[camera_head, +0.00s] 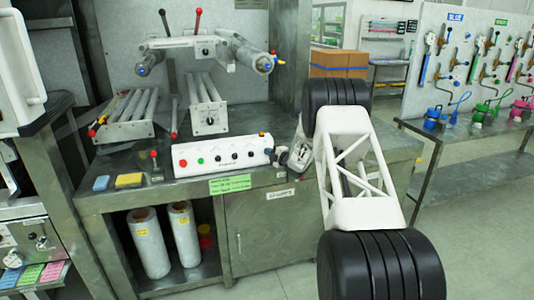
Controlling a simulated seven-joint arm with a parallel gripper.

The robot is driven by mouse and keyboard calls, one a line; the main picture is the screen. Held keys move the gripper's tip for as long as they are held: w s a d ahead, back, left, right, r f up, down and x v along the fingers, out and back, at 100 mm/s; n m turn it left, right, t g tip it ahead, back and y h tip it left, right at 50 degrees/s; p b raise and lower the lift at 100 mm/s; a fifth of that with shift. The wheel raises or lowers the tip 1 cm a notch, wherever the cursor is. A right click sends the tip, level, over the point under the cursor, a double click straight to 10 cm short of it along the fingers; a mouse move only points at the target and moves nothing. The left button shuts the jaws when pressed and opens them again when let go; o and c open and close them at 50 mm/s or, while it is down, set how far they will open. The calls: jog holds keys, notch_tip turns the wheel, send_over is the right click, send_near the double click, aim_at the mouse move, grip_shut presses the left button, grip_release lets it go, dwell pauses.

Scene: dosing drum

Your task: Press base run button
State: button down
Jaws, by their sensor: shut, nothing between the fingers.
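A white control box (222,155) stands on the front of the metal bench. On its front face are a red button (183,163), a green button (201,160) and several black knobs (235,155). The labels are too small to read, so I cannot tell which is the base run button. My gripper (272,154) is shut and empty at the right end of the box, away from the red and green buttons. I cannot tell whether it touches the box. My arm hides the bench to the right.
Rollers on a metal frame (205,104) stand behind the box. A blue block (101,183), a yellow block (129,180) and a small red-knobbed lever (155,165) lie to its left. A green label (230,184) hangs on the bench edge. Space in front of the box looks clear.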

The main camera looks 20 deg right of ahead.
jog(key=shift+w+f, duration=0.45)
jog(key=shift+w, duration=0.25)
dwell(1.1)
jog(key=shift+s+r, duration=0.1)
jog(key=shift+s, duration=0.1)
dwell(0.3)
jog(key=shift+s+r, duration=0.35)
jog(key=shift+s, duration=0.15)
jog(key=shift+s+r, duration=0.1)
jog(key=shift+s+r, duration=0.7)
jog(key=shift+s, duration=0.3)
jog(key=shift+s+r, duration=0.65)
jog(key=shift+s, duration=0.3)
